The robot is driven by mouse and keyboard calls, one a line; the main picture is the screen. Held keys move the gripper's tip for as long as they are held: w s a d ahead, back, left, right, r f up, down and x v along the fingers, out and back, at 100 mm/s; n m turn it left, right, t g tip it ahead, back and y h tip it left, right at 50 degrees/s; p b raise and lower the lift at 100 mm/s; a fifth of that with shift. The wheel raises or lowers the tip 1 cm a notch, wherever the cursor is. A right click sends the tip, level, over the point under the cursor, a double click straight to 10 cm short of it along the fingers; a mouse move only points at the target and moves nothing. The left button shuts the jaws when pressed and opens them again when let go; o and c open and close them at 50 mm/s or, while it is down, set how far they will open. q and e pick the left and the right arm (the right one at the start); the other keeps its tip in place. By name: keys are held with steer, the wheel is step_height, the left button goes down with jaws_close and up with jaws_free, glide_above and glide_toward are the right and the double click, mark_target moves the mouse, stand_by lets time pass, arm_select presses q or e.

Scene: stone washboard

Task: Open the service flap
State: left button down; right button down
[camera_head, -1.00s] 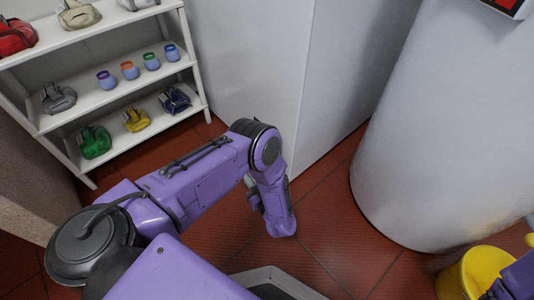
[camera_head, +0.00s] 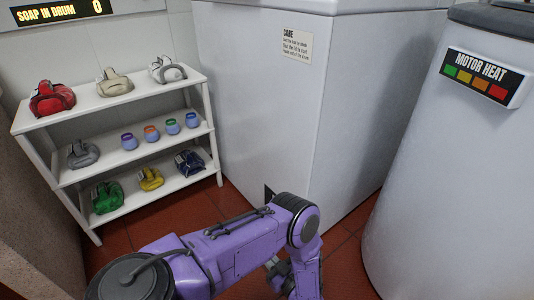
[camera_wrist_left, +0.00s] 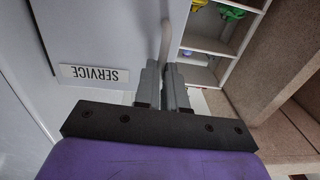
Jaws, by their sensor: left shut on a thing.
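In the left wrist view, a pale panel (camera_wrist_left: 100,30) bears a "SERVICE" label (camera_wrist_left: 94,75), seen upside down. A dark seam runs along the panel's left side. My left gripper (camera_wrist_left: 166,68) is shut on a thin, pale grey curved handle (camera_wrist_left: 165,40) beside the panel. I cannot tell from these views whether the flap stands ajar. In the head view, my left gripper (camera_head: 277,270) is low, near the white cabinet's base, partly hidden by my purple arm. My right gripper is out of view.
A large white drum (camera_head: 440,170) with a "MOTOR HEAT" display (camera_head: 482,75) stands at the right. Red tiled floor (camera_head: 345,262) shows between them.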

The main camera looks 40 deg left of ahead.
arm_select(q)
steer(key=shift+w, duration=0.4)
steer(key=c, duration=1.3)
jaws_free()
steer(key=shift+o, duration=0.5)
steer(key=shift+s, duration=0.1)
